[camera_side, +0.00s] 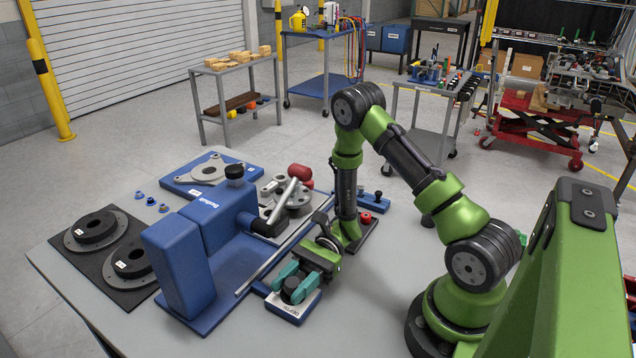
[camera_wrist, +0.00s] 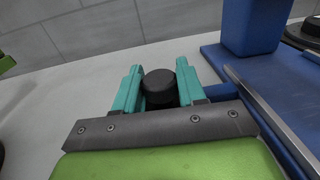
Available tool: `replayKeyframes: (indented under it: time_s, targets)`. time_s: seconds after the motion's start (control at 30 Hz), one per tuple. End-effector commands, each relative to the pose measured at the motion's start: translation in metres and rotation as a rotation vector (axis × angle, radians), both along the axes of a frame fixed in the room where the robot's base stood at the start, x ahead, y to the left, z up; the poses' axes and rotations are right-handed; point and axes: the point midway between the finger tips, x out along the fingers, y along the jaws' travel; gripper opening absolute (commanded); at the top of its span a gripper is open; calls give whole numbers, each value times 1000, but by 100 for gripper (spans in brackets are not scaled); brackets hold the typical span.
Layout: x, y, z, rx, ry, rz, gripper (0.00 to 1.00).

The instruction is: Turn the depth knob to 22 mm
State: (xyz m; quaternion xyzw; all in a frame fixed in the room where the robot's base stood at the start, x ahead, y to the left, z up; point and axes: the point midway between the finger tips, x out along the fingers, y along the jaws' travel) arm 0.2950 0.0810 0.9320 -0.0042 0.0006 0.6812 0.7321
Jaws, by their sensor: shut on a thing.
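The depth knob is a black round knob (camera_side: 292,285) on a small blue block with a white label plate (camera_side: 291,307) at the front of the table. My gripper (camera_side: 290,281) has teal fingers, one on each side of the knob, and is shut on it. In the wrist view the black knob (camera_wrist: 160,86) stands between the two teal fingertips of my gripper (camera_wrist: 160,85). The label's small print and any scale reading are too small to read, and the knob's lower part is partly hidden by the fingers.
A blue fixture (camera_side: 185,265) with a tall block and a metal rail stands left of my gripper. A red-ended handle (camera_side: 299,172) rises behind it. Black discs on a dark mat (camera_side: 130,285) lie at the far left. The grey table (camera_side: 360,310) is clear to the right.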

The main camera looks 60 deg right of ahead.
Motion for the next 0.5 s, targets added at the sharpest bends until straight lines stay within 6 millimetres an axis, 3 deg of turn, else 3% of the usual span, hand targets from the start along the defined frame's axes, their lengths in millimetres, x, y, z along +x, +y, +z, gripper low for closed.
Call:
replayKeyframes:
  time_s: [0.2,0.23,0.37,0.5]
  targets:
    - [0,2,5,14,2,1,9]
    - [0,2,5,14,2,1,43]
    - [0,1,4,13,1,-1,63]
    - [0,1,3,10,1,-2,63]
